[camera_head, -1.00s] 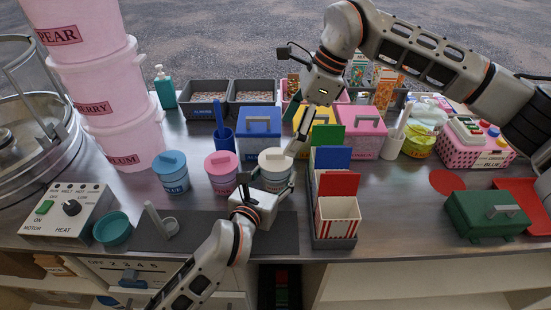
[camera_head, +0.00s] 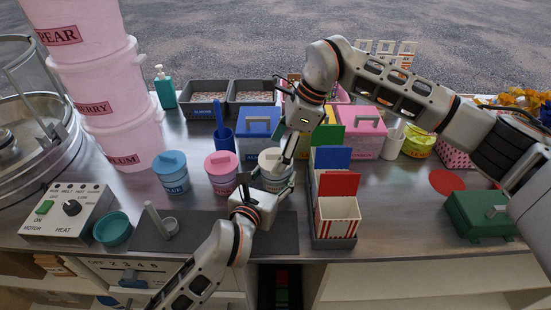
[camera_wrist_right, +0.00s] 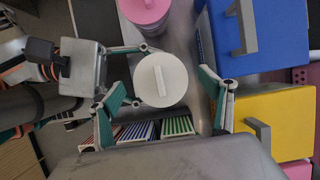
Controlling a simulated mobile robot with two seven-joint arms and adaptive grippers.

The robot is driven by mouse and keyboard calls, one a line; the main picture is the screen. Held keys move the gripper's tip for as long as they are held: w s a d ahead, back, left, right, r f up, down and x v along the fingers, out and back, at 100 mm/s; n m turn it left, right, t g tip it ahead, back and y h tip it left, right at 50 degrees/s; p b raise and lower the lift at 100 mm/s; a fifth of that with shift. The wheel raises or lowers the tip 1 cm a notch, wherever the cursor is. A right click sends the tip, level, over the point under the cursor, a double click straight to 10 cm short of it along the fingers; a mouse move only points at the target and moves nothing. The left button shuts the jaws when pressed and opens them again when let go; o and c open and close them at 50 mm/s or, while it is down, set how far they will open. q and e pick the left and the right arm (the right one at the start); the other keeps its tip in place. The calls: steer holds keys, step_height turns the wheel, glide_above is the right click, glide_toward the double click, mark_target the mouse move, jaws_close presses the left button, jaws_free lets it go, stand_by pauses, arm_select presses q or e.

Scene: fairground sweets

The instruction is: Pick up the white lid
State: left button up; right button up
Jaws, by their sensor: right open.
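The white lid (camera_wrist_right: 161,79) is round with a raised bar handle. It sits on a tub in the middle of the counter, and the head view shows this lid (camera_head: 270,158) partly behind my right gripper. My right gripper (camera_head: 288,154) reaches down to it from above. In the right wrist view its green-padded fingers are open, one on each side of the lid, with gaps visible. My left gripper (camera_head: 272,186) is low at the front of the white-lidded tub, its fingers around the tub's sides. Whether they press on the tub cannot be told.
A pink-lidded tub (camera_head: 221,172) and a blue-lidded tub (camera_head: 171,172) stand to the left. A blue box (camera_head: 258,124) is behind. A rack of striped cartons (camera_head: 338,218) stands close on the right. A dark mat (camera_head: 200,236) lies in front.

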mark_target(278, 153)
arm_select(q)
steer(key=shift+r, duration=0.2)
arm_select(e)
steer(key=c, duration=1)
step_height(278, 153, up, 15)
steer(key=shift+r, duration=0.1)
arm_select(q)
steer(key=shift+f+b, duration=0.4)
steer(key=shift+f, duration=0.2)
arm_select(e)
steer(key=shift+f, duration=0.6)
